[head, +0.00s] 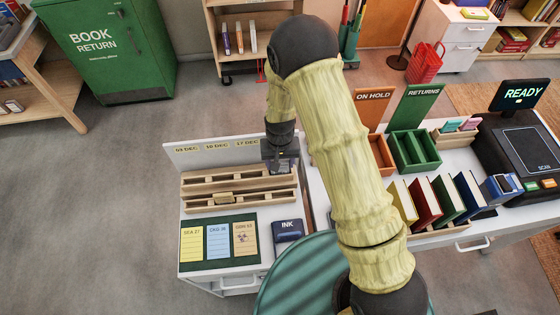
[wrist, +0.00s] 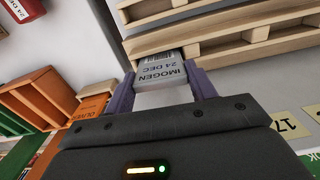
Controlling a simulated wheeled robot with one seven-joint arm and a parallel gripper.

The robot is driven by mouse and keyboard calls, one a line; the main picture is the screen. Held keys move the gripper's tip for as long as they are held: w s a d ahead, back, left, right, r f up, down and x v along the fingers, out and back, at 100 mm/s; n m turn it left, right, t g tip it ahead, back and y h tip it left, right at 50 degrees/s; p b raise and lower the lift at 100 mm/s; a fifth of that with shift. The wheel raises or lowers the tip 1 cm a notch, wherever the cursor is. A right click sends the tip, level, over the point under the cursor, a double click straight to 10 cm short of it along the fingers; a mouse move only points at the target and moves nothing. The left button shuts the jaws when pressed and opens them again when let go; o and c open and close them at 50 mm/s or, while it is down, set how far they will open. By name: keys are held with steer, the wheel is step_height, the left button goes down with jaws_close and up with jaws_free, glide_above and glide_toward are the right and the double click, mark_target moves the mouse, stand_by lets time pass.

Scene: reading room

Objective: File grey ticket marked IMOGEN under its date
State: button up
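The grey ticket (wrist: 162,74) is marked IMOGEN and 24 DEC, with a barcode. It sits between the two purple fingers of my gripper (wrist: 163,92), which look shut on it. In the head view my gripper (head: 281,162) is over the right end of the wooden date rack (head: 205,190). Labels for 03 DEC, 10 DEC and 17 DEC (head: 247,143) show on the white board behind the rack; my gripper hides the board further right. Wooden rails (wrist: 235,30) lie just beyond the ticket in the wrist view. I cannot tell whether it touches them.
In front of the rack are a green mat (head: 219,262) with yellow, blue and tan cards, and an INK pad (head: 288,230). To the right stand the ON HOLD crate (head: 381,155), the green RETURNS crate (head: 414,150) and several upright books (head: 425,202).

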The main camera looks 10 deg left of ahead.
steer(key=o, duration=0.5)
step_height(320, 180, up, 17)
steer(key=b, duration=0.2)
steer(key=shift+r, duration=0.2)
stand_by(1.0)
steer(key=s+d+r+m+t, duration=0.1)
steer(key=s+d, duration=0.4)
steer(key=d, duration=0.6)
steer(key=s+d+r+m+t, duration=0.1)
steer(key=s+d+r, duration=0.2)
steer(key=d, duration=0.7)
steer(key=shift+s+d+t, duration=0.3)
steer(key=shift+s+d, duration=0.1)
steer(key=shift+s, duration=0.75)
